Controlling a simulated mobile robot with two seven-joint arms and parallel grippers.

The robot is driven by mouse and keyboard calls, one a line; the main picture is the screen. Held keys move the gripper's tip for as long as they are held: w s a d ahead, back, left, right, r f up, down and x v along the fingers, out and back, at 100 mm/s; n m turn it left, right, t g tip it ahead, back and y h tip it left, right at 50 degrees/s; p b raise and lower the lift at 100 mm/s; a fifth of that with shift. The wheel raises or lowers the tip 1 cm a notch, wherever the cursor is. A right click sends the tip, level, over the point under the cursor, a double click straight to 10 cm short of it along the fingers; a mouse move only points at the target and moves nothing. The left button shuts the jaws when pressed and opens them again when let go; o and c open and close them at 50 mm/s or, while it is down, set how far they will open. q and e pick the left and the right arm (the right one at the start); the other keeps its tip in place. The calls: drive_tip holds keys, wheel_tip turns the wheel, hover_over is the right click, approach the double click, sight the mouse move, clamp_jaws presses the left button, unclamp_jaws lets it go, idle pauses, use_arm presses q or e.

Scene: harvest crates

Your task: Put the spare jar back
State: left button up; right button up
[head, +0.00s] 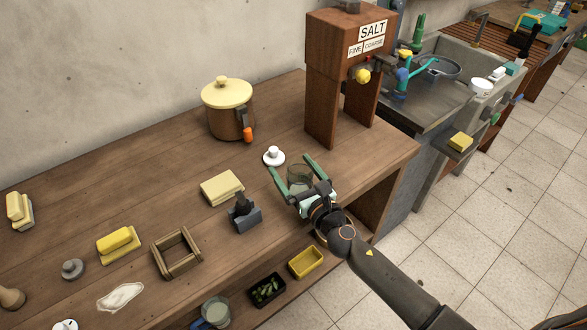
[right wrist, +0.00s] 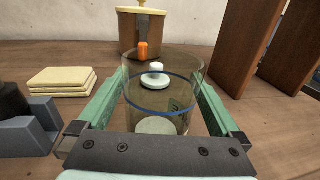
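A clear glass jar (head: 299,177) stands upright and open-topped on the wooden counter near its right end. In the right wrist view the glass jar (right wrist: 160,118) shows a blue band and a small dark green mark. My right gripper (head: 291,165) is open, with its green fingers on either side of the jar; whether either finger touches the glass is hard to tell. A white knobbed lid (head: 273,156) lies on the counter just beyond the jar. Another glass jar (head: 216,312) with blue on it sits below the counter's front edge. My left gripper is not in view.
A wooden salt dispenser (head: 335,75) stands behind right, and a lidded pot (head: 229,112) behind left. Cream slabs (head: 222,188), a grey block holder (head: 244,219) and a square wooden frame (head: 177,253) lie leftward. Yellow (head: 306,263) and black bins (head: 267,291) sit below.

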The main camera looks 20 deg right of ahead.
drive_tip(key=shift+r, duration=0.2)
drive_tip(key=s, duration=0.3)
drive_tip(key=s+d, duration=0.1)
drive_tip(key=s, duration=0.3)
drive_tip(key=s+d+b, duration=0.1)
drive_tip(key=s, duration=0.2)
drive_tip(key=shift+s+f, duration=0.2)
drive_tip(key=shift+s, duration=0.05)
drive_tip(key=shift+s+r, duration=0.15)
drive_tip(key=shift+s, duration=0.5)
